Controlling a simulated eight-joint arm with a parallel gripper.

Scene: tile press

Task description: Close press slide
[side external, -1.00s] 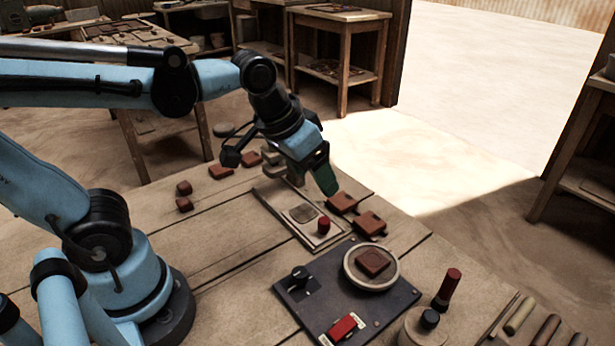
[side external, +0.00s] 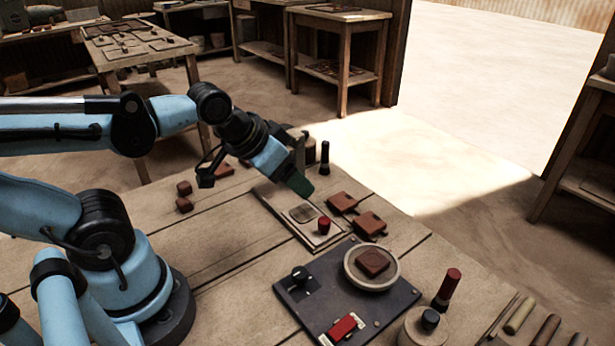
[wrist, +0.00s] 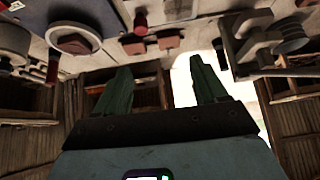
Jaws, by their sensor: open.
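The press slide is a flat pale plate (side external: 277,205) with a dark square inset, set in a long frame on the bench. A short red knob (side external: 324,225) stands at its near end and also shows in the wrist view (wrist: 140,22). My gripper (side external: 300,185) is above the far part of the slide, apart from the knob, tilted downward. In the wrist view its two green fingers (wrist: 159,66) are spread with nothing between them. The arm and gripper hide part of the press blocks (side external: 298,142) behind.
A dark panel (side external: 345,315) with a black knob, a red switch and a round dish (side external: 348,276) holding a tile lies in front. Red-brown tiles (side external: 369,223) lie right of the slide. A dark upright peg (side external: 325,158) stands behind. The bench left of the slide is mostly clear.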

